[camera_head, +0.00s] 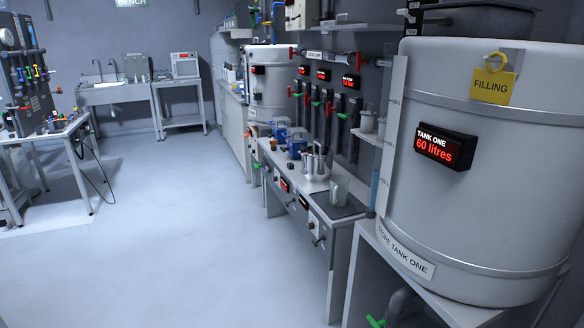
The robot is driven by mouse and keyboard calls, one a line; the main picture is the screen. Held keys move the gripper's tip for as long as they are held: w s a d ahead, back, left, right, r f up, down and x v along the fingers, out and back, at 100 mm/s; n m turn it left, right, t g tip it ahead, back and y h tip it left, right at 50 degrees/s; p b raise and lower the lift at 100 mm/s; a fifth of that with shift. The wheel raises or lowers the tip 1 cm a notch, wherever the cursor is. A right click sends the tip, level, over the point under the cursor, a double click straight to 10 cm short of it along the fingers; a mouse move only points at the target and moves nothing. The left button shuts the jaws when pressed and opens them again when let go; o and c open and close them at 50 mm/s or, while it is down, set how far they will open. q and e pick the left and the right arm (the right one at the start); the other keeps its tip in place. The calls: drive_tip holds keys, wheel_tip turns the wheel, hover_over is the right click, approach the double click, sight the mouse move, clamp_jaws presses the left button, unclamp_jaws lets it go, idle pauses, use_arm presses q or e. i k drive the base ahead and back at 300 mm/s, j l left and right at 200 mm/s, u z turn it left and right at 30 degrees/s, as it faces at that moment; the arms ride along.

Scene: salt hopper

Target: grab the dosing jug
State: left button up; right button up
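Small metal jug-like vessels (315,165) stand on the low bench (268,163) in the middle right of the head view. A grey, cup-shaped vessel (339,190) stands nearer, on a dark mat at the bench's near end. I cannot tell which of these is the dosing jug, as no label on them is readable. Neither of my grippers is in view.
A large store tank (480,190) reading 60 litres, with a yellow FILLING tag (493,87), stands at the near right. A work table (40,140) is at the left; a sink (115,92) is at the back. The floor between is clear.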

sight(338, 184)
drive_tip(key=i, duration=0.6)
drive_tip(key=i+j, duration=0.15)
drive_tip(key=i, duration=0.4)
